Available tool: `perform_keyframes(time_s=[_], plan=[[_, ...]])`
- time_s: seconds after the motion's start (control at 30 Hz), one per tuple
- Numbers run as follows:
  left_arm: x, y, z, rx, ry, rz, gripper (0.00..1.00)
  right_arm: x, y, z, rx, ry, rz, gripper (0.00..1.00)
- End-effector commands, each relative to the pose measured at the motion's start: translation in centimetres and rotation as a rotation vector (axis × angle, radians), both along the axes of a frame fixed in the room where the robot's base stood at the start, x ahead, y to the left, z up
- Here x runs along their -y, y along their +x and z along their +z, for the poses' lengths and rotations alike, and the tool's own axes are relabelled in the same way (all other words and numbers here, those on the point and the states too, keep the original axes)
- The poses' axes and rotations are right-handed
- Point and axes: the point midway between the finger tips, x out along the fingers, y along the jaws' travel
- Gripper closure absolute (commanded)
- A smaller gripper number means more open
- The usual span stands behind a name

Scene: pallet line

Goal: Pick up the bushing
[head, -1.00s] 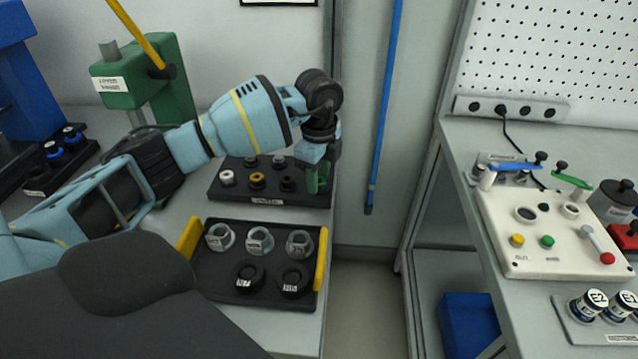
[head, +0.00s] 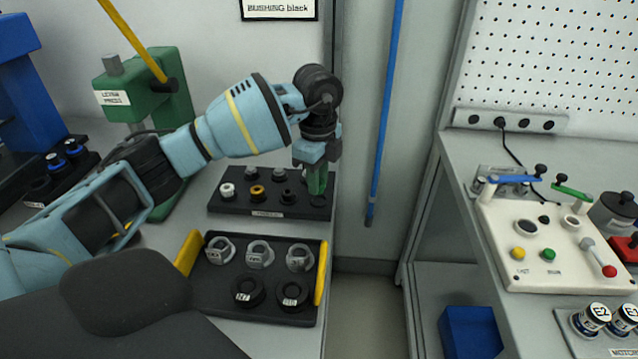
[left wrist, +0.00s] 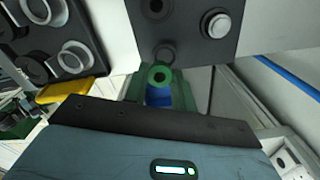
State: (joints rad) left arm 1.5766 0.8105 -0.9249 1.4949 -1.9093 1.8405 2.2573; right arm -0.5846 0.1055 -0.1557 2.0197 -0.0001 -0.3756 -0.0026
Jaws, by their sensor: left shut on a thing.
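My left gripper (head: 317,190) has green fingers and is shut over the right end of a black bushing tray (head: 232,209). In the left wrist view, a green ring with a dark centre, seemingly the bushing (left wrist: 160,76), sits between the fingers. In the head view the fingers hide it. A black bushing (head: 287,196), a brass one (head: 257,193) and a white one (head: 228,190) stand in the tray's front row, with grey ones (head: 279,174) behind. A sign (head: 278,8) on the wall reads "BUSHING black". My right gripper is out of view.
A black tray with yellow handles (head: 320,272) holds grey and black rings in front. A green lever press (head: 150,85) stands behind my left arm. A blue pole (head: 385,110) is right of the gripper. A white control panel (head: 545,240) stands on the right bench.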

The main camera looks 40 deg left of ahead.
Motion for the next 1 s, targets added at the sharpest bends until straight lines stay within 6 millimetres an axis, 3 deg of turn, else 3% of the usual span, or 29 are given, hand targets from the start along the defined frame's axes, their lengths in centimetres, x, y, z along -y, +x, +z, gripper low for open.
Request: perform_keyframes(time_s=[0.6,0.8,1.0], plan=[[3.3,-11.7,0.9,-0.003,0.003,-0.002,0.95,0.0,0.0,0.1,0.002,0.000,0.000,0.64],[3.9,-13.8,1.1,-0.003,0.002,-0.001,0.95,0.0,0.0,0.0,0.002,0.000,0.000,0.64],[4.1,-14.6,1.2,-0.003,0.002,0.000,0.95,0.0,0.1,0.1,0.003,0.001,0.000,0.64]])
